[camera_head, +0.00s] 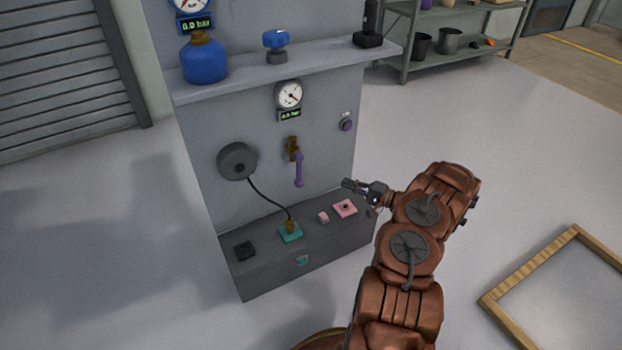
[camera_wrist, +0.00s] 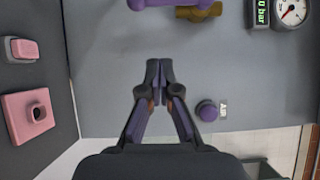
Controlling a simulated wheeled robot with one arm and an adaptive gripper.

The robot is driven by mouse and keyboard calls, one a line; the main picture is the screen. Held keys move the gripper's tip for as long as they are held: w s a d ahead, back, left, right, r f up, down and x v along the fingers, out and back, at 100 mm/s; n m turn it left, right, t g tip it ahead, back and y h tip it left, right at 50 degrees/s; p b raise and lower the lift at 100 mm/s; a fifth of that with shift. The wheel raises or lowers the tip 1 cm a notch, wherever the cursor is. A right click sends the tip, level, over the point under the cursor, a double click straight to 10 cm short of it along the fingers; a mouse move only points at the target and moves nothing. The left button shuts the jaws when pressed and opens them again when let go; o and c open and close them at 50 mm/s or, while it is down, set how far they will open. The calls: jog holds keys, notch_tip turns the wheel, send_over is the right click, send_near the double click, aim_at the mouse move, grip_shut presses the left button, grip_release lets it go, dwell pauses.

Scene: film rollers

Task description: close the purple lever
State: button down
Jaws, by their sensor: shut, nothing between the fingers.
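The purple lever (camera_head: 299,169) hangs down from a brass valve (camera_head: 292,148) on the grey panel, below a round gauge (camera_head: 289,95). In the wrist view, which is turned sideways, part of the purple lever (camera_wrist: 168,4) and the brass valve (camera_wrist: 203,12) show at the top edge. My gripper (camera_head: 346,184) is to the right of the lever and slightly lower, apart from it. In the wrist view my gripper (camera_wrist: 160,66) has its fingertips together, with nothing between them.
A purple knob (camera_head: 346,124) is on the panel's right side. Below, a grey ledge (camera_head: 268,264) carries a pink block (camera_head: 344,208), a small pink button (camera_head: 323,217) and a teal base (camera_head: 290,232) with a cable. A shelf (camera_head: 330,58) juts out above. A wooden frame (camera_head: 500,300) lies at right.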

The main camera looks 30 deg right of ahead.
aim_at(299, 171)
jog(key=shift+w, duration=0.1)
jog(key=s+a+b+x, duration=0.1)
jog(key=a+b+x, duration=0.1)
jog(key=x, duration=1)
jog(key=shift+a+b, duration=0.5)
jog(key=shift+b, duration=0.4)
jog(key=shift+w, duration=0.1)
